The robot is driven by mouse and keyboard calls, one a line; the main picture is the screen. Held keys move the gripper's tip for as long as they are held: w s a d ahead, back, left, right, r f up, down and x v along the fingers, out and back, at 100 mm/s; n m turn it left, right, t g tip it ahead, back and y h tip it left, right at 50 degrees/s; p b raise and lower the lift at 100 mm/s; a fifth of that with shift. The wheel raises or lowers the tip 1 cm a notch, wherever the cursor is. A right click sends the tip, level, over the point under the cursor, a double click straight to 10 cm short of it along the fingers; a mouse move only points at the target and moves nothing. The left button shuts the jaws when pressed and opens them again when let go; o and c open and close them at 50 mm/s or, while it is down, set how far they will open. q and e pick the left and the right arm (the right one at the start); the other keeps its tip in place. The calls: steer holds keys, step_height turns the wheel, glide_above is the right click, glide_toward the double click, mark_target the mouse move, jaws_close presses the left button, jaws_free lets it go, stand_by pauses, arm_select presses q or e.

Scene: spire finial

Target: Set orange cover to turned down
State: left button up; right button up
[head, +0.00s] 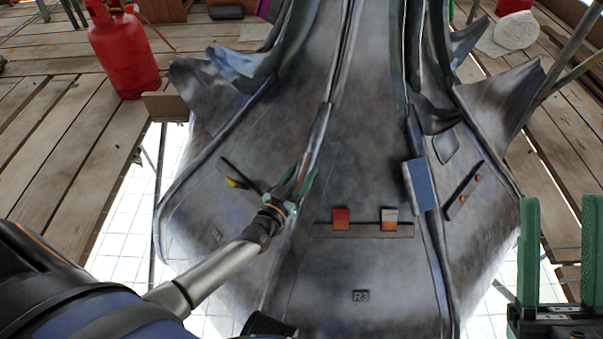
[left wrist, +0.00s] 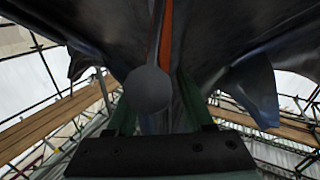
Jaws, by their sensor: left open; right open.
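On the grey metal spire's front panel, a bar carries two small flaps. The left flap (head: 341,219) is red-orange. The right flap (head: 389,219) is pale grey above and orange below. I cannot tell for sure which is the orange cover. My left gripper (head: 293,184) is open, its green fingers near the spire's left ridge, left of both flaps and apart from them. In the left wrist view, the left gripper (left wrist: 152,112) has a round grey knob-like shape (left wrist: 149,88) between its fingers and an orange strip (left wrist: 166,35) beyond. My right gripper (head: 558,250) is open and empty at the right edge.
A yellow lever-like piece (head: 237,183) sits on the left panel. A blue plate (head: 420,186) and a slanted bar with orange dots (head: 463,191) lie right of the flaps. A red gas cylinder (head: 123,50) stands on the plank deck (head: 50,130). Metal fins jut out on both sides.

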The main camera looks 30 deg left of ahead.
arm_select(q)
jaws_close()
steer(key=shift+d, duration=0.25)
stand_by(1.1)
